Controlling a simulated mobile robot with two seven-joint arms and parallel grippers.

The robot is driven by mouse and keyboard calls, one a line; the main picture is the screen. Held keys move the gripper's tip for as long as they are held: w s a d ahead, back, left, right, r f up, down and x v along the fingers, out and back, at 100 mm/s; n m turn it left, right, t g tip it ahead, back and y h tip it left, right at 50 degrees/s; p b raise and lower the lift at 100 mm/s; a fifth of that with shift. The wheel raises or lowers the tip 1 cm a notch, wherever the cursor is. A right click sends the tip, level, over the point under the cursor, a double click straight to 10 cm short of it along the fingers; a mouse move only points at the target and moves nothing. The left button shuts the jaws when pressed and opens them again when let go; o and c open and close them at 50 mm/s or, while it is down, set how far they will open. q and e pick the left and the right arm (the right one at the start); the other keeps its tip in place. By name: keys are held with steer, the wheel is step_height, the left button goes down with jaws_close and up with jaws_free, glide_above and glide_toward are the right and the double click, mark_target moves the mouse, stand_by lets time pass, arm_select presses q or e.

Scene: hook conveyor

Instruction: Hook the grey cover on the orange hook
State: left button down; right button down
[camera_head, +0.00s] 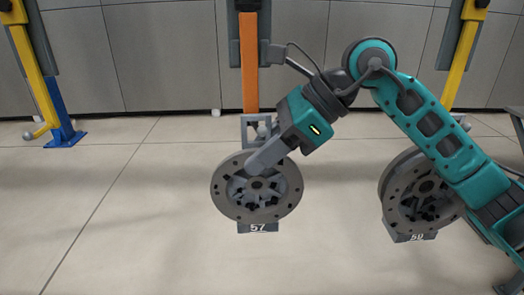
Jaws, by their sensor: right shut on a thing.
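The orange hook (249,65) hangs straight down at the top centre, its lower end near the grey frame of the cover. The round grey cover (225,187), with a plate marked 57 below it, is in front of the hook. My right gripper (258,172) reaches in from the right and is shut on this grey cover, with a finger across its upper middle. The cover is held upright, face towards me. Whether its frame touches the hook I cannot tell. My left gripper is not in view.
A second grey cover (395,192), with a plate marked 50 (416,237), is at the right, partly behind my right arm. Yellow hooks (30,60) hang at the left and the right (462,55). A blue post (60,115) stands beside the left one. The tiled floor is clear at lower left.

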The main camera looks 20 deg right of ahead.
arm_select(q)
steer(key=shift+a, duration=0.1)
arm_select(e)
steer(key=shift+r, duration=0.1)
steer(key=c, duration=1.2)
jaws_free()
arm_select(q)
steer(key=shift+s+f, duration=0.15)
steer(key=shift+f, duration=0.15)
arm_select(e)
steer(key=o, duration=0.4)
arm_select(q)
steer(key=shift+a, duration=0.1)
